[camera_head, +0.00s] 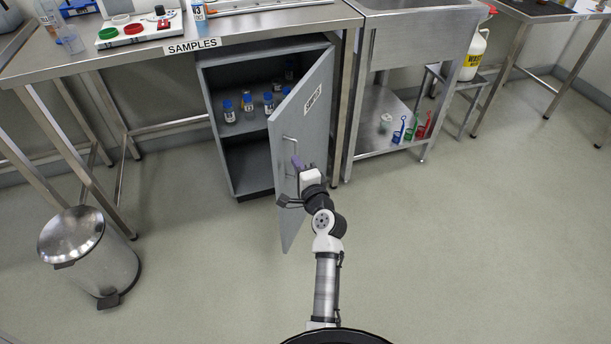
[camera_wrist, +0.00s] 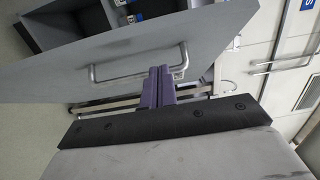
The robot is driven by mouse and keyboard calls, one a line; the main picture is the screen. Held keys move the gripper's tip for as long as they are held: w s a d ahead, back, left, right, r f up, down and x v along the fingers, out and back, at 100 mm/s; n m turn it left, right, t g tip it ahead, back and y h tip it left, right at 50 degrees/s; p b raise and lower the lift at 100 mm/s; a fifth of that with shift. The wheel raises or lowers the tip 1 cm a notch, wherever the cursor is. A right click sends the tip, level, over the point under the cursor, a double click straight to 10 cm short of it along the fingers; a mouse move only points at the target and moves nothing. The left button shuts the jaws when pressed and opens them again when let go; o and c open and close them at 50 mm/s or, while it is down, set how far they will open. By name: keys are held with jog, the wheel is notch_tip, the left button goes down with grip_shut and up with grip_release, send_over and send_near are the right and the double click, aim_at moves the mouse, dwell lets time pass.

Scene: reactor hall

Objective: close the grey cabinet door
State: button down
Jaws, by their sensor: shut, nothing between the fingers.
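The grey cabinet (camera_head: 238,150) stands under the samples bench with its door (camera_head: 303,125) swung open toward me, hinged on the right. The door carries a label and a metal bar handle (camera_wrist: 140,68). My gripper (camera_head: 297,163) is in front of the door's outer face by the handle. In the wrist view its purple fingers (camera_wrist: 158,86) are shut together, beside the right end of the handle. They hold nothing. I cannot tell if they touch the door. My arm hides part of the door's lower half.
Several blue-capped bottles (camera_head: 248,103) stand on the cabinet's shelf. A steel pedal bin (camera_head: 92,255) stands at the left. The steel sink stand (camera_head: 375,145) is right of the cabinet. The floor (camera_head: 470,250) at the right is clear.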

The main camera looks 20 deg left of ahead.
aim_at(280, 152)
jog(key=shift+w+a+p, duration=0.1)
jog(key=shift+a+p, duration=0.25)
jog(key=shift+a, duration=1.4)
jog(key=shift+a, duration=0.1)
